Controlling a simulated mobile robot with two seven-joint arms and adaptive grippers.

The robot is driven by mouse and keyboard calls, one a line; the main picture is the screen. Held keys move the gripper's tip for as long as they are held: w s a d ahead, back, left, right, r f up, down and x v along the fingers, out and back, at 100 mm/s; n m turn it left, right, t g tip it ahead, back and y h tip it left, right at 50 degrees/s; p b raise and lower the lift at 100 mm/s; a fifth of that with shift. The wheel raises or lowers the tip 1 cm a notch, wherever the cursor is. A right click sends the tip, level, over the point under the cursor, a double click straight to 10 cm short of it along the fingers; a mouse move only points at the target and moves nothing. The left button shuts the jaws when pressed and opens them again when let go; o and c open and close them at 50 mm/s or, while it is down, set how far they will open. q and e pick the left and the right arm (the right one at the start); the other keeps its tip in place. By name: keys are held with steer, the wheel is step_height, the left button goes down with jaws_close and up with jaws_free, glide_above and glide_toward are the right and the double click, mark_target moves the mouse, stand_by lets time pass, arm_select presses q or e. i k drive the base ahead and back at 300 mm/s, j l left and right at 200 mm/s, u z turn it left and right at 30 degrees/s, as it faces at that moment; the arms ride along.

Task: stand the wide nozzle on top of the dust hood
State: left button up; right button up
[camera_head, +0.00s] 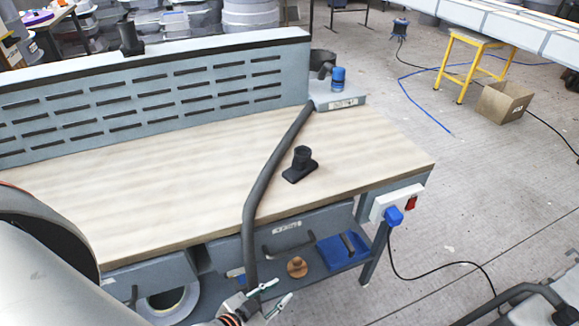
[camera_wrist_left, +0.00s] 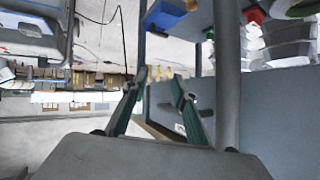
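A black nozzle with a wide flat foot and a short round neck (camera_head: 301,163) stands on the wooden benchtop, right of the grey hose. The dust hood (camera_head: 150,91) is the long grey slotted panel along the back of the bench. Another black nozzle-like piece (camera_head: 129,38) stands upright on its top edge, at the left. My left gripper (camera_head: 284,289) is low in front of the bench, below and apart from the benchtop nozzle. Its fingers are spread and empty, also in the left wrist view (camera_wrist_left: 158,88). My right gripper is not in view.
The grey hose (camera_head: 268,178) crosses the bench and hangs over its front edge near my left gripper. A blue-capped fitting (camera_head: 338,78) stands at the back right. A lower shelf holds a blue tray (camera_head: 335,254). The benchtop (camera_head: 150,165) left of the hose is clear.

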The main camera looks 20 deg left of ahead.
mark_target(214, 41)
steer(key=l+u, duration=0.1)
steer(key=u, duration=1.25)
